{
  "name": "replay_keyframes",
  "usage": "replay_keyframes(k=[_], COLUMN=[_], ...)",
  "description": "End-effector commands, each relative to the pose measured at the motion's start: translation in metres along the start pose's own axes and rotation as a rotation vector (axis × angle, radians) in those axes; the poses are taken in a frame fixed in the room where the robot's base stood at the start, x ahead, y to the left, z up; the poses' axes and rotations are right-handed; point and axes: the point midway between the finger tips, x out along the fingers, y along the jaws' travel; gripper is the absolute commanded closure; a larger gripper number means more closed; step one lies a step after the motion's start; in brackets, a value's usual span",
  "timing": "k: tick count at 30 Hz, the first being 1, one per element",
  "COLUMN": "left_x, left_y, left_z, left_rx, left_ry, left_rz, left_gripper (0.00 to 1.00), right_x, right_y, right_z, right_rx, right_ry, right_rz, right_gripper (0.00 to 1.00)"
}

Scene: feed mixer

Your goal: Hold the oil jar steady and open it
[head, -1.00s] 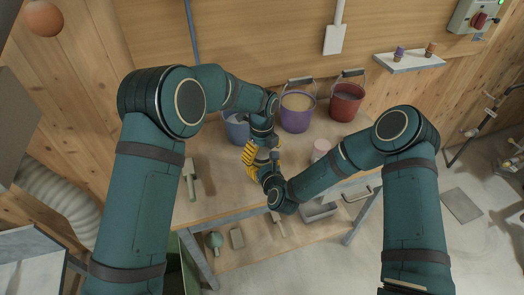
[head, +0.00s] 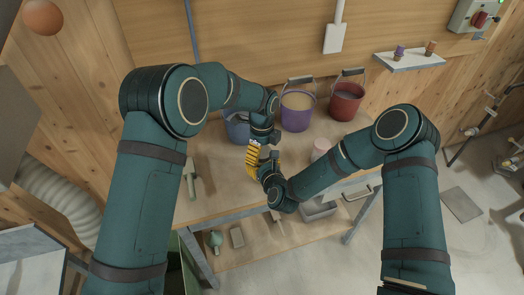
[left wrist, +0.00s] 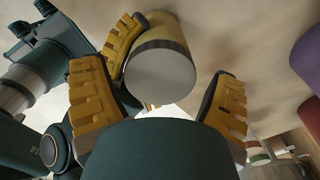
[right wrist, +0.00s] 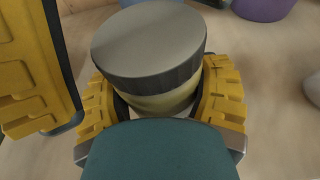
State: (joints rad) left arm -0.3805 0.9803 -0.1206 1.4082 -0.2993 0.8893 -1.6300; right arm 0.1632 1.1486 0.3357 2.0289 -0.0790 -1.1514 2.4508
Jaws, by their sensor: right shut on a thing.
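The oil jar (right wrist: 150,45) has a flat grey lid with a dark ribbed rim and a yellowish body. In the right wrist view it sits between the two yellow fingers of my right gripper (right wrist: 157,78), which is shut on its body below the lid. The lid is on the jar. In the left wrist view the jar (left wrist: 162,70) lies ahead of my left gripper (left wrist: 157,85), whose fingers are spread wide and do not touch it. In the head view my grippers meet over the table and mostly hide the jar.
The wooden table (head: 205,200) carries a blue bucket (head: 237,130), a purple bucket (head: 297,113) and a red bucket (head: 346,106) at the back. A green-handled scoop (head: 190,180) lies at the left. A pink-topped container (head: 321,148) stands right of my grippers.

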Motion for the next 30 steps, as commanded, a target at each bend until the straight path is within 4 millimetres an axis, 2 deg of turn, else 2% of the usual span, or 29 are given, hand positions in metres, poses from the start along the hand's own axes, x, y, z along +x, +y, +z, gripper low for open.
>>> replay_keyframes(k=[11, 21, 23, 30], left_x=[-0.003, -0.041, -0.044, -0.055], left_y=[0.000, -0.001, 0.000, 0.000], left_z=[0.000, 0.000, 0.000, -0.001], left_rx=[0.001, 0.001, 0.001, 0.098], left_ry=[0.000, 0.000, 0.000, 0.009], left_rz=[-0.001, -0.003, -0.002, 0.004], left_gripper=[0.10, 0.10, 0.06, 0.06], right_x=[0.000, 0.000, 0.000, 0.000], right_y=[0.000, 0.000, 0.000, 0.000], right_z=[0.001, 0.001, 0.001, 0.001], right_rx=[0.000, 0.000, 0.000, 0.000], right_ry=[-0.001, -0.001, -0.001, -0.001], right_rz=[0.000, 0.000, 0.000, 0.000], right_gripper=[1.00, 1.00, 1.00, 1.00])
